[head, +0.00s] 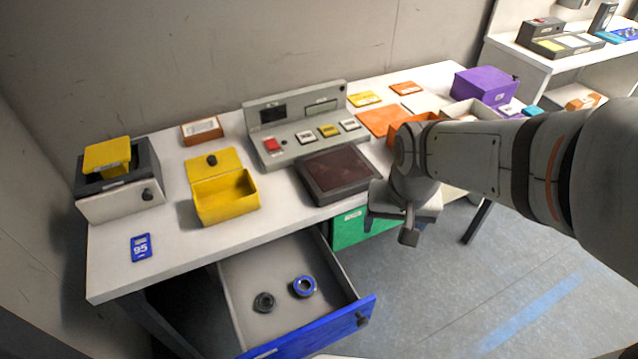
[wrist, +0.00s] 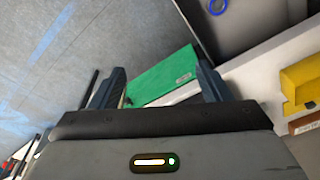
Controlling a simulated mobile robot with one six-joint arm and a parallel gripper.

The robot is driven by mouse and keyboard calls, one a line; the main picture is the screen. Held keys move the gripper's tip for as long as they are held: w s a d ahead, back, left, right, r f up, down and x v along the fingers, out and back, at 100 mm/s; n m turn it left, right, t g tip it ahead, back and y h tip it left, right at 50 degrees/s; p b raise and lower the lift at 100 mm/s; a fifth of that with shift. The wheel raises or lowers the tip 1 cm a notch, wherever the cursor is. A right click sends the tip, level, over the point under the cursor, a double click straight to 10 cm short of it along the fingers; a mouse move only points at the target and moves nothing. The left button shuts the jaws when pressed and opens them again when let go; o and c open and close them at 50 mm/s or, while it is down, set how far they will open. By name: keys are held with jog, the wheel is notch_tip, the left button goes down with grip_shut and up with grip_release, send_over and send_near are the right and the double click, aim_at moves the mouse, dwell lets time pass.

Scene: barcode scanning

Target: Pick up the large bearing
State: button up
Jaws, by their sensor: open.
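The open drawer (head: 240,300) with a blue front holds two ring-shaped parts. The larger is a blue-rimmed bearing (head: 304,287), lying flat toward the right. A smaller dark ring (head: 264,302) lies to its left. My gripper (head: 389,228) is open and empty, in front of the table edge, up and right of the drawer, apart from both rings. In the wrist view my gripper (wrist: 160,82) has its two fingers spread, and the blue bearing (wrist: 218,6) shows at the top edge, beyond the right finger.
A green drawer front (head: 350,230) is close behind my gripper. The table (head: 170,238) above carries a yellow box (head: 226,200), a grey console (head: 310,143) and a dark-topped scanner pad (head: 336,175). The floor on the right is clear.

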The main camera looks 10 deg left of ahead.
jog(key=shift+o, duration=1)
jog(key=w+a+f+g+b, duration=0.1)
jog(key=w+a+f+b, duration=0.2)
jog(key=a+f, duration=0.6)
notch_tip(320, 180, down, 4)
jog(key=shift+a+r+b, duration=0.1)
jog(key=shift+a+b, duration=0.2)
jog(key=shift+a, duration=0.1)
jog(key=b, duration=0.3)
send_near(305, 284)
jog(key=shift+w+g, duration=0.15)
jog(key=shift+g, duration=0.25)
jog(key=f, duration=0.8)
jog(key=shift+w+a+f+b, duration=0.15)
jog(key=shift+w+f+b, duration=0.15)
jog(key=shift+b, duration=0.1)
jog(key=shift+c, duration=0.2)
jog(key=c, duration=1.2)
